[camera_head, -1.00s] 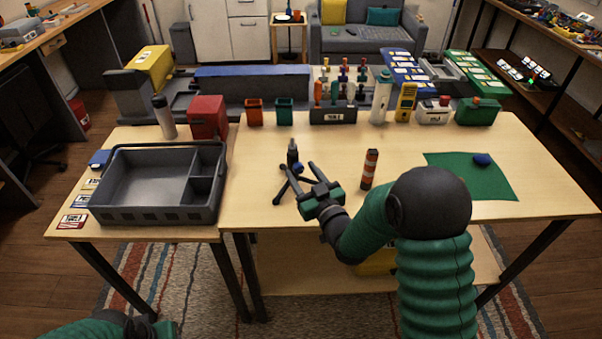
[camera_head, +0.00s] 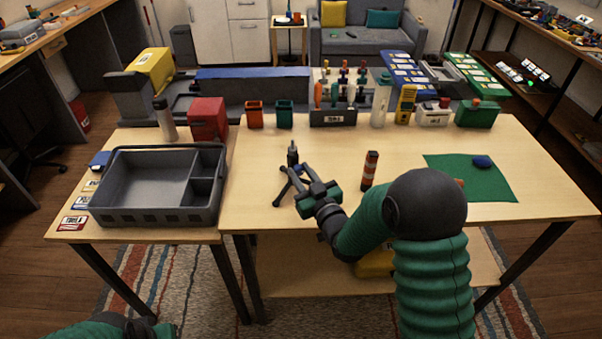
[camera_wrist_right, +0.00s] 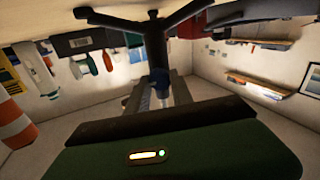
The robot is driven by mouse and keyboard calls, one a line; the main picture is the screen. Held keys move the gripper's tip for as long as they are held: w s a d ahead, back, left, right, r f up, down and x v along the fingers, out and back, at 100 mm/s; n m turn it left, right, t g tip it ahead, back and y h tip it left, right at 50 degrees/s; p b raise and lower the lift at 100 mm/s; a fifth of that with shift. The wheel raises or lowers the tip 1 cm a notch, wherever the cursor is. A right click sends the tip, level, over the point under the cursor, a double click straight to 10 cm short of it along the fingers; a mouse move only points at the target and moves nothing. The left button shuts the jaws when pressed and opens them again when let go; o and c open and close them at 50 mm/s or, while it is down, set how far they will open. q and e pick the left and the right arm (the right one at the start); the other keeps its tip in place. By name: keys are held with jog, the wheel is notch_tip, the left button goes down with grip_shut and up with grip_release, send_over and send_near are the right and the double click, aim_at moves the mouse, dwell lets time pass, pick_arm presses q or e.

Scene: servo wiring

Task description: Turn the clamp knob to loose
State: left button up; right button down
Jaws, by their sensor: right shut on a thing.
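A small dark stand with splayed legs (camera_head: 293,155) stands upright on the wooden table. It also shows upside down in the right wrist view (camera_wrist_right: 157,45), where its post runs down between my fingers. My right gripper (camera_head: 297,176) is at the stand from the near side. In the right wrist view my right gripper (camera_wrist_right: 160,92) is shut on a small dark part on the post, which I take to be the clamp knob. The fingers hide most of this part, so its setting cannot be read. Only a piece of my left arm shows at the bottom left.
An orange and dark striped cylinder (camera_head: 370,170) stands just right of my right gripper. A grey divided tray (camera_head: 150,217) is to the left. A green mat (camera_head: 490,190) lies at the right. Bins and a tool rack (camera_head: 333,117) line the back.

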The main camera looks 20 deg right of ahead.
jog(key=n+b, duration=0.3)
jog(key=shift+a+f+n, duration=0.1)
jog(key=shift+f+n, duration=0.1)
jog(key=shift+n, duration=0.1)
jog(key=n+b, duration=0.3)
jog(key=n, duration=0.1)
jog(key=shift+n, duration=0.3)
jog(key=n+b, duration=0.3)
jog(key=n, duration=0.1)
jog(key=shift+a+f, duration=0.15)
jog(key=n+b, duration=0.2)
jog(key=n, duration=0.2)
jog(key=shift+b, duration=0.3)
jog(key=shift+s+n, duration=0.1)
jog(key=shift+n, duration=0.3)
jog(key=c, duration=1.1)
grip_release()
